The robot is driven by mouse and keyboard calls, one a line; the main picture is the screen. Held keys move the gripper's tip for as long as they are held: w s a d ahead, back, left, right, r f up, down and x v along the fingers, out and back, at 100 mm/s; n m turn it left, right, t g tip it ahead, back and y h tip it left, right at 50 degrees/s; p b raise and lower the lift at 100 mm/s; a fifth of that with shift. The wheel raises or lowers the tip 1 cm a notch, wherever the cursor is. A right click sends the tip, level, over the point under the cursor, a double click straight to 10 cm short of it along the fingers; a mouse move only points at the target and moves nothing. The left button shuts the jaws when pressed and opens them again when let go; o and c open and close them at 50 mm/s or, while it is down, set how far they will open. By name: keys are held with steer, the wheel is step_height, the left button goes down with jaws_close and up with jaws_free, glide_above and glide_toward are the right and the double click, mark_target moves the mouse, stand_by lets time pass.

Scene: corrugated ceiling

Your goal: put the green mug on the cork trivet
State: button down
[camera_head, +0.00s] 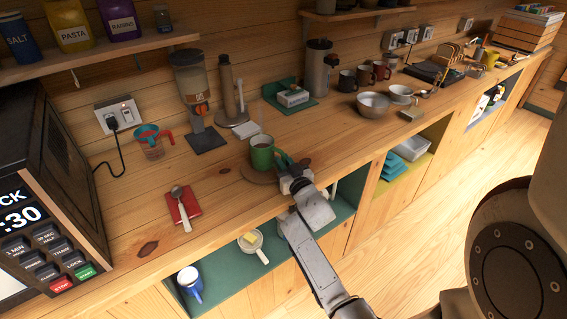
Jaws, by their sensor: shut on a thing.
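The green mug (261,153) stands upright at the back edge of my gripper's reach on the wooden counter. It is over the round cork trivet (254,176), whose left and front rim show below it. Whether the mug's base touches the trivet is hard to tell at this size. My gripper (284,166) is shut on the mug at its right side, where the handle would be. The fingertips and the handle are partly hidden by each other.
A measuring cup (151,142) and a dispenser (192,85) stand behind.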

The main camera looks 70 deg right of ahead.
steer(key=shift+f, duration=0.15)
steer(key=c, duration=1.1)
jaws_free()
steer(key=shift+f, duration=0.1)
steer(key=shift+o, duration=0.2)
